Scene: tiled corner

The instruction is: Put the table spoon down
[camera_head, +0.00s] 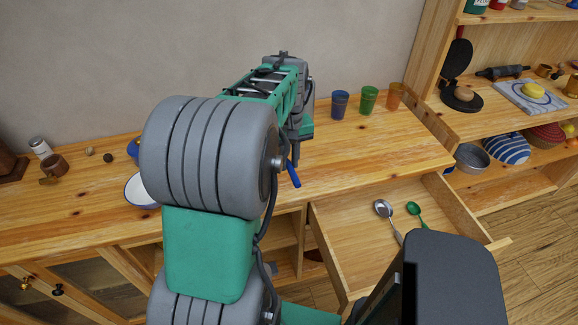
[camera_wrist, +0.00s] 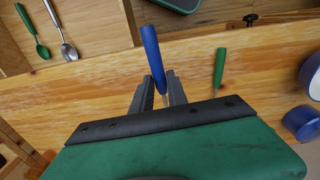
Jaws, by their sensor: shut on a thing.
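My gripper (camera_wrist: 158,92) is shut on a blue-handled utensil (camera_wrist: 152,50), with one finger on each side of its handle. The utensil's other end is hidden, so I cannot tell from its shape whether it is the table spoon. The blue handle (camera_head: 293,174) also shows in the head view, below the arm and over the wooden counter (camera_head: 340,150). I cannot tell whether it touches the counter. An open drawer (camera_head: 350,230) below the counter holds a metal spoon (camera_head: 385,210) and a green spoon (camera_head: 415,210). Both spoons also show at the wrist view's upper left.
A green handle (camera_wrist: 219,66) lies right of my gripper in the wrist view. Blue, green and orange cups (camera_head: 368,100) stand at the counter's back. A white bowl (camera_head: 140,191) and brown mug (camera_head: 54,166) are at the left. Shelves (camera_head: 500,110) stand at the right.

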